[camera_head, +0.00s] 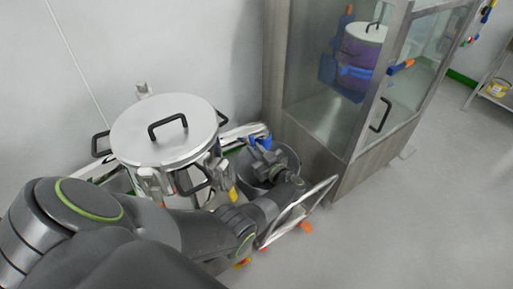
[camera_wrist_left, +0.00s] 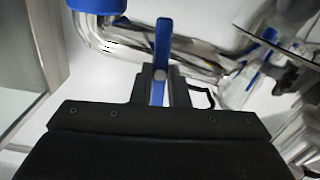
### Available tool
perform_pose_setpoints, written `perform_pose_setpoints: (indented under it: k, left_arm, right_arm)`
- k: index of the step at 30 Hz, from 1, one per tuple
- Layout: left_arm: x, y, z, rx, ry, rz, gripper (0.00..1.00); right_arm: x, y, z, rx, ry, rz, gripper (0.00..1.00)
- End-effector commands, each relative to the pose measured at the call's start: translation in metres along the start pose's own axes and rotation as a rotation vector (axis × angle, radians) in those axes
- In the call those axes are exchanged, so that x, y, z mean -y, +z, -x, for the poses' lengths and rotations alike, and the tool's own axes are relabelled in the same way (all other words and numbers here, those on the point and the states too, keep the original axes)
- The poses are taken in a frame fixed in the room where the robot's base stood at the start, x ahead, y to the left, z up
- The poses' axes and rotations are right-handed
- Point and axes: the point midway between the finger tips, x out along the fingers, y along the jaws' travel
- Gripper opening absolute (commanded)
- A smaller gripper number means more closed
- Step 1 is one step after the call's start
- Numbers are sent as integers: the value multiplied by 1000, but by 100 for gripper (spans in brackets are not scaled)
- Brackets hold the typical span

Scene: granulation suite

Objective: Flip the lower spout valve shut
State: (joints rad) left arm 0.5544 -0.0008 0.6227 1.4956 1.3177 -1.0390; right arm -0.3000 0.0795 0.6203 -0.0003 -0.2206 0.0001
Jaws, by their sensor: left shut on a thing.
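A blue valve lever (camera_wrist_left: 162,38) stands upright in the middle of the left wrist view, in front of a shiny steel spout pipe (camera_wrist_left: 185,62). My left gripper (camera_wrist_left: 160,78) is shut on the lever, with its blue end sticking out beyond the fingers. In the head view my left gripper (camera_head: 262,156) is at the spout side of a lidded steel vessel (camera_head: 165,130), just below a blue part (camera_head: 258,137). My fingers and wrist hide much of the valve there. My right gripper is in neither view.
A steel-framed glass cabinet (camera_head: 335,110) with a purple drum (camera_head: 362,52) inside stands right of the vessel. A round steel container (camera_head: 285,160) is below the gripper, beside a cart handle (camera_head: 300,210). Grey floor is clear at the right.

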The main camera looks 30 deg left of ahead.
Motion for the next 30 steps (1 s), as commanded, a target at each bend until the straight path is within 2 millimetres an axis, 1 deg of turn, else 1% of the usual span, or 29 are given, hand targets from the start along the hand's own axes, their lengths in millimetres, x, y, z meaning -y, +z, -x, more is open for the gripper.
perform_pose_setpoints:
  k: [3,9,24,25,29,30]
  left_arm:
    - [0,0,0,3,0,-56,0]
    - [0,1,0,2,0,-107,0]
    - [1,1,0,2,0,-124,0]
    - [1,1,0,2,0,-124,17]
    - [0,1,0,2,0,-123,34]
    - [0,1,0,1,0,-122,36]
  right_arm:
    - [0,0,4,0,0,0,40]
    - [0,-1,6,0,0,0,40]
    - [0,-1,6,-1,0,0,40]
    - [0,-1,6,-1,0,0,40]
    - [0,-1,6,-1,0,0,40]
    - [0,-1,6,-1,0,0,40]
